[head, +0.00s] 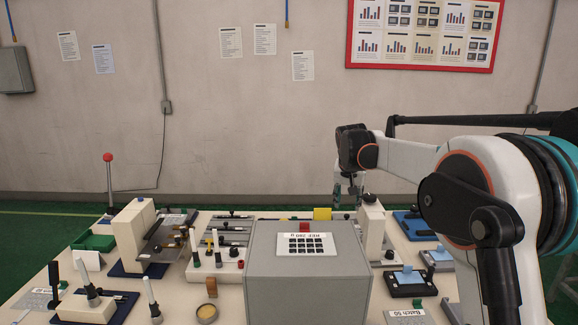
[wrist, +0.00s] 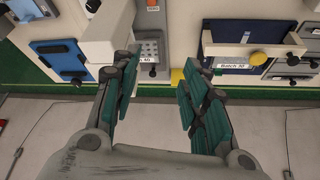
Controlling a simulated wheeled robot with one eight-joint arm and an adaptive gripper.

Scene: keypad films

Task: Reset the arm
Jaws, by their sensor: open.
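A yellow piece (wrist: 177,76) shows beyond the gap between the fingers. The task names no separate object.
The table (head: 225,297) is crowded with several fixtures. A cream upright block (head: 370,228) stands close to my gripper's right. A red-knobbed lever (head: 108,170) rises at the left. A blue tray (head: 415,226) lies at the right. The air above the table's left half is mostly free.

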